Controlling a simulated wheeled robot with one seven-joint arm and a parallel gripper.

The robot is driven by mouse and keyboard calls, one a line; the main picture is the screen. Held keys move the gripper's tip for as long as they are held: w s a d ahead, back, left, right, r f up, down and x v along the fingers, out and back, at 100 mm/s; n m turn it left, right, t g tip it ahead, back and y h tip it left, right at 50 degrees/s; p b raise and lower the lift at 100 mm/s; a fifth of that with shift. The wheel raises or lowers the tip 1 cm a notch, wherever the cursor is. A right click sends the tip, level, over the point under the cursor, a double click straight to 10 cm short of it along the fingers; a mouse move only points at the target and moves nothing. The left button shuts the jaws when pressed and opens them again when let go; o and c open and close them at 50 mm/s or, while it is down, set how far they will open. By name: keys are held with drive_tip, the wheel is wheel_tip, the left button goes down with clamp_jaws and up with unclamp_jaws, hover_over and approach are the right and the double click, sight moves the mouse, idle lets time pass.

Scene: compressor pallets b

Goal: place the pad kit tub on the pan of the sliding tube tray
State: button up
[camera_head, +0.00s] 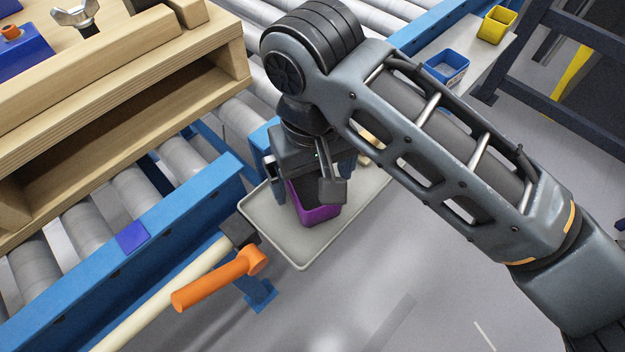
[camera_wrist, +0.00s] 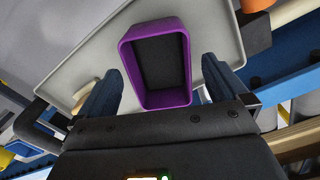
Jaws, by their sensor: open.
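The pad kit tub, a purple open-topped tub with a dark inside (camera_head: 318,213), stands upright on the pale grey pan of the sliding tube tray (camera_head: 290,249). In the wrist view the tub (camera_wrist: 184,98) is at the middle with the pan (camera_wrist: 75,62) behind it. My gripper (camera_head: 310,182) is open and is over the tub. In the wrist view its two blue-grey fingers (camera_wrist: 160,84) are on either side of the tub, with a gap visible on the left. Part of the tub is hidden by my gripper in the head view.
A roller conveyor with a blue rail (camera_head: 150,258) runs along the left, carrying a wooden pallet (camera_head: 110,100). A cream bar with a black end (camera_head: 165,295) and an orange handle (camera_head: 220,278) are close to the tray's left corner. A blue bin (camera_head: 447,67) and yellow bin (camera_head: 496,25) stand at upper right.

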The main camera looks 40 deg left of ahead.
sight(312, 191)
wheel_tip(312, 191, up, 9)
drive_tip(key=shift+r+p, duration=0.15)
drive_tip(key=shift+p, duration=0.15)
idle(0.5)
